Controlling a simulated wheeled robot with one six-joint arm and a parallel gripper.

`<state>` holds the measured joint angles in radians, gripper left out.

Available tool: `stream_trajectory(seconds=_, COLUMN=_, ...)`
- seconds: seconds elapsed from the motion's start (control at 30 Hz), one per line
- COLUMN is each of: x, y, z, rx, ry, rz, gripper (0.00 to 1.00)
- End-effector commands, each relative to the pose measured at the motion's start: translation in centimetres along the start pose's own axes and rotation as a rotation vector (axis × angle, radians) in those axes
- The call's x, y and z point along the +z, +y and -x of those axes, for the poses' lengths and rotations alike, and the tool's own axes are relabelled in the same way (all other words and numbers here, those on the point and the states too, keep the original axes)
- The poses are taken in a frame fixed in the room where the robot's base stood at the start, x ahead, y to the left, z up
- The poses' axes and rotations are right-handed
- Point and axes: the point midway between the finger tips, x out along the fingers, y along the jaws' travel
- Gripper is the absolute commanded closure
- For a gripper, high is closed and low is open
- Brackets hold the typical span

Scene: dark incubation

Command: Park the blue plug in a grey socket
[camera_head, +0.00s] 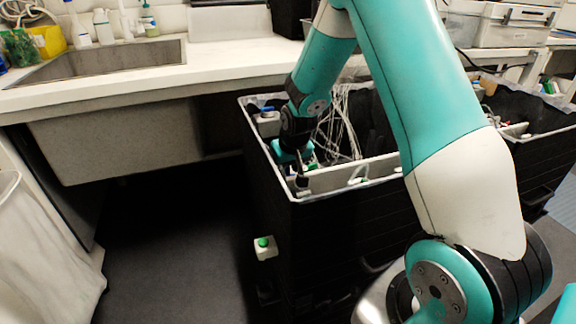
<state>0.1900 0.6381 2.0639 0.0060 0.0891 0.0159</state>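My gripper (302,186) points down at the left front part of a black, open-topped bin, close to its pale rim. Its fingers are small and dark here, and I cannot tell whether they are open or shut or hold anything. A small blue piece (268,109) shows on a grey block (268,124) at the bin's back left corner; it may be the blue plug, but it is too small to be sure. Small green pieces show beside my gripper. Any other grey sockets there are partly hidden by my wrist.
The black bin (330,235) has white cables (340,125) inside. A pale box with a green knob (264,246) sticks out from its left side. A counter with a sink (100,62) stands behind. A white bag (45,250) is at far left. The dark floor between is clear.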

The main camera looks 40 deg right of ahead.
Motion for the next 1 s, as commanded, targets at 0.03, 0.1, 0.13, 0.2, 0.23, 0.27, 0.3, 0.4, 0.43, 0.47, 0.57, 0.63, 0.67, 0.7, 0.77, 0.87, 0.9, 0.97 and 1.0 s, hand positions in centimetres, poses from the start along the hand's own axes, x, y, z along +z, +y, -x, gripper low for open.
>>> stream_trajectory(seconds=0.03, x=0.0, y=0.0, z=0.0, rx=0.000, ry=0.000, rz=0.000, gripper=0.65)
stream_trajectory(seconds=0.1, x=0.0, y=0.0, z=0.0, rx=0.000, ry=0.000, rz=0.000, gripper=0.74)
stream_trajectory(seconds=0.13, x=0.0, y=0.0, z=0.0, rx=0.000, ry=0.000, rz=0.000, gripper=0.81)
stream_trajectory(seconds=0.2, x=0.0, y=0.0, z=0.0, rx=0.000, ry=0.000, rz=0.000, gripper=0.97)
stream_trajectory(seconds=0.23, x=0.0, y=0.0, z=0.0, rx=0.000, ry=0.000, rz=0.000, gripper=1.00)
stream_trajectory(seconds=0.27, x=0.0, y=0.0, z=0.0, rx=0.000, ry=0.000, rz=0.000, gripper=1.00)
stream_trajectory(seconds=0.3, x=0.0, y=0.0, z=0.0, rx=0.000, ry=-0.001, rz=0.000, gripper=1.00)
stream_trajectory(seconds=0.4, x=0.0, y=0.0, z=0.0, rx=0.000, ry=-0.001, rz=0.000, gripper=1.00)
stream_trajectory(seconds=0.43, x=0.0, y=0.0, z=0.0, rx=0.000, ry=-0.001, rz=0.000, gripper=1.00)
stream_trajectory(seconds=0.47, x=0.0, y=0.0, z=0.0, rx=0.000, ry=-0.001, rz=0.000, gripper=1.00)
stream_trajectory(seconds=0.57, x=0.0, y=0.0, z=0.1, rx=0.000, ry=-0.001, rz=0.000, gripper=1.00)
stream_trajectory(seconds=0.63, x=0.0, y=0.0, z=0.1, rx=0.000, ry=0.000, rz=0.000, gripper=1.00)
stream_trajectory(seconds=0.67, x=0.0, y=0.0, z=0.1, rx=0.000, ry=0.000, rz=0.000, gripper=1.00)
stream_trajectory(seconds=0.7, x=-0.1, y=0.0, z=0.2, rx=0.000, ry=0.000, rz=0.000, gripper=1.00)
stream_trajectory(seconds=0.77, x=-0.1, y=0.0, z=0.4, rx=0.000, ry=0.000, rz=0.000, gripper=1.00)
stream_trajectory(seconds=0.87, x=-0.3, y=0.0, z=0.8, rx=0.000, ry=0.000, rz=0.000, gripper=1.00)
stream_trajectory(seconds=0.9, x=-0.3, y=0.0, z=1.0, rx=0.000, ry=0.000, rz=0.000, gripper=1.00)
stream_trajectory(seconds=0.97, x=-0.4, y=0.0, z=1.2, rx=0.000, ry=0.000, rz=0.000, gripper=1.00)
stream_trajectory(seconds=1.0, x=-0.5, y=0.0, z=1.4, rx=0.000, ry=-0.001, rz=0.000, gripper=1.00)
